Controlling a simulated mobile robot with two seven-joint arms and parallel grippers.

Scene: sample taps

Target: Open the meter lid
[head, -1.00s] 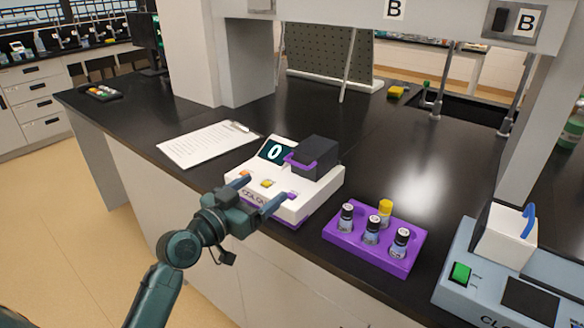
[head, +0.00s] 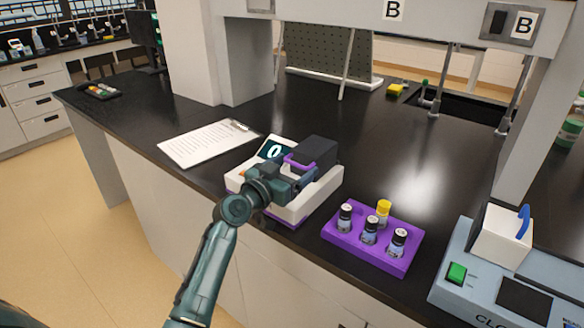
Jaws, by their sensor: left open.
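The white meter (head: 322,188) sits near the front edge of the black bench, its small screen (head: 276,148) showing a 0. Its dark lid (head: 319,151) is down, with a purple handle (head: 300,162) on its left front side. My left gripper (head: 298,174) is over the meter's top, open, with its fingers at or just in front of the purple handle. I cannot tell whether they touch it. The gripper and wrist hide the meter's buttons and front. My right gripper is not in view.
A purple rack (head: 345,247) with several vials stands right of the meter. A blue-grey instrument (head: 462,296) with a white lid (head: 500,238) is at the far right. A clipboard (head: 208,143) lies left of the meter. The bench behind the meter is mostly clear.

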